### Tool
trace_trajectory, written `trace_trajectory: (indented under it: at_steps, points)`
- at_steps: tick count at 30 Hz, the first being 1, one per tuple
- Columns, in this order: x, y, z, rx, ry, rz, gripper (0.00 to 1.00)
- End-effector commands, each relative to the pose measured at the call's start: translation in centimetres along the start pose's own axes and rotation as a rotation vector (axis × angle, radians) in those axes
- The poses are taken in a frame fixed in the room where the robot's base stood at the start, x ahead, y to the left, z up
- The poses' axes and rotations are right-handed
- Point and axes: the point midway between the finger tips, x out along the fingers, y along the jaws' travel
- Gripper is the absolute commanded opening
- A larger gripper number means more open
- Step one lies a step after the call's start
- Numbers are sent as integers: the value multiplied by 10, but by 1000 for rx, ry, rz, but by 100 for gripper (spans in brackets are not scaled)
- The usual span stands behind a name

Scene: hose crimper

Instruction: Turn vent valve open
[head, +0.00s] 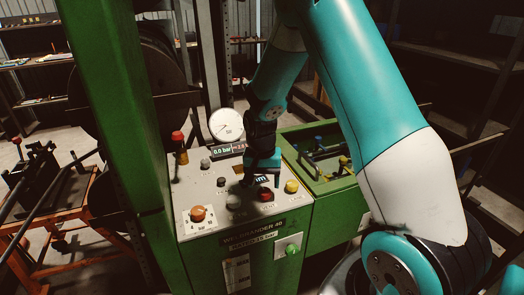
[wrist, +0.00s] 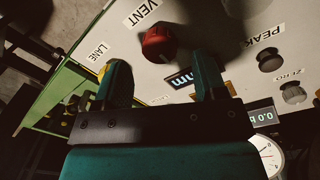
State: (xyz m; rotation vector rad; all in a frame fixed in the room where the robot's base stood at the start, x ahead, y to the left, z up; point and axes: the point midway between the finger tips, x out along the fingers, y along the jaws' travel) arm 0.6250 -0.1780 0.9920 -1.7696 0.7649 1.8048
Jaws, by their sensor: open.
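The vent valve is a red knob (wrist: 160,43) beside the label VENT on the pale control panel (wrist: 110,30). In the head view the red knob (head: 265,195) is on the panel's front right part, just below my gripper (head: 262,180). My gripper (wrist: 163,72) is open and empty, its two green fingers apart. In the wrist view the knob lies just beyond the fingertips, in line with the gap between them. I cannot tell the height left above it. The knob's pointer direction is not clear.
A yellow knob (head: 291,186) is close right of the red one, and a dark knob (head: 233,202) is to its left. An orange knob (head: 198,213) is further left. A round gauge (head: 226,126) and display (head: 228,150) stand behind. A green post (head: 115,110) rises left.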

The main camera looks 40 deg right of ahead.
Motion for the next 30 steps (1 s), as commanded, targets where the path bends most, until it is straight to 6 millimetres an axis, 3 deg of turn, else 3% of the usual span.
trace_trajectory:
  at_steps: [9,15,21,30]
  points:
    - [-82,-1,-1,0,7,-5,65]
    - [-121,0,-1,0,4,-2,65]
    - [-139,0,0,0,2,0,65]
    - [-142,0,-1,1,2,0,65]
